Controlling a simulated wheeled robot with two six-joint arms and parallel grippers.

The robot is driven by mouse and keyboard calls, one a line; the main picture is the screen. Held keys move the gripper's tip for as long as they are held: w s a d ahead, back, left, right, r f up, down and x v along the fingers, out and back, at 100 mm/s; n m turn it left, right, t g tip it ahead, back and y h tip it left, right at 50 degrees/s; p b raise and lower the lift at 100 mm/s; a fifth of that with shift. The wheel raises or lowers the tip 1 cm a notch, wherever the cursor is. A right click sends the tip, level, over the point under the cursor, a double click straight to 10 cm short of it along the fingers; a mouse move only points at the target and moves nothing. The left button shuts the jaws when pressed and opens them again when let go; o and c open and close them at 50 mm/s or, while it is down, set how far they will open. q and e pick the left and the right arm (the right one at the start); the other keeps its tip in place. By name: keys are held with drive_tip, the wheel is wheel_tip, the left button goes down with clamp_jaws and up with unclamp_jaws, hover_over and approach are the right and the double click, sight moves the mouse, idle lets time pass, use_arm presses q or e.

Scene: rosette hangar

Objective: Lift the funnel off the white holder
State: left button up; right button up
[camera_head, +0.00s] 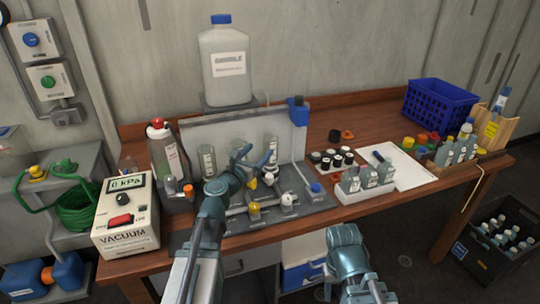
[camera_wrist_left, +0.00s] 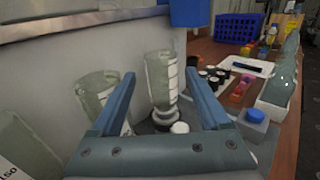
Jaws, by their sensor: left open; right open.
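Several clear cup-shaped funnels stand in a row on the grey manifold (camera_head: 315,196). The right-hand funnel (camera_head: 272,146) also shows between my left fingers in the left wrist view (camera_wrist_left: 161,80), upright on a pale, ringed holder (camera_wrist_left: 166,114). A second funnel (camera_wrist_left: 98,92) is partly behind the left finger. The left-hand funnel (camera_head: 207,160) stands apart. A white knob (camera_head: 289,199) and a yellow knob (camera_head: 254,210) sit at the manifold's front. My left gripper (camera_head: 255,158) is open and empty, close in front of the funnels. My right gripper (camera_head: 345,235) is open, low before the table.
A vacuum box (camera_head: 125,220) and a wash bottle (camera_head: 168,155) stand left. A large jug (camera_head: 223,70) stands behind the upright panel (camera_head: 235,128). Right are black caps (camera_head: 333,158), a bottle rack (camera_head: 364,191), white paper (camera_head: 405,172) and a blue basket (camera_head: 440,103).

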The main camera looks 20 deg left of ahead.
sight(267, 143)
use_arm(q)
drive_tip(key=w, duration=0.3)
drive_tip(key=w+d, duration=0.1)
drive_tip(key=w, duration=0.5)
drive_tip(key=shift+d, duration=0.4)
drive_tip(key=shift+s, duration=0.1)
clamp_jaws()
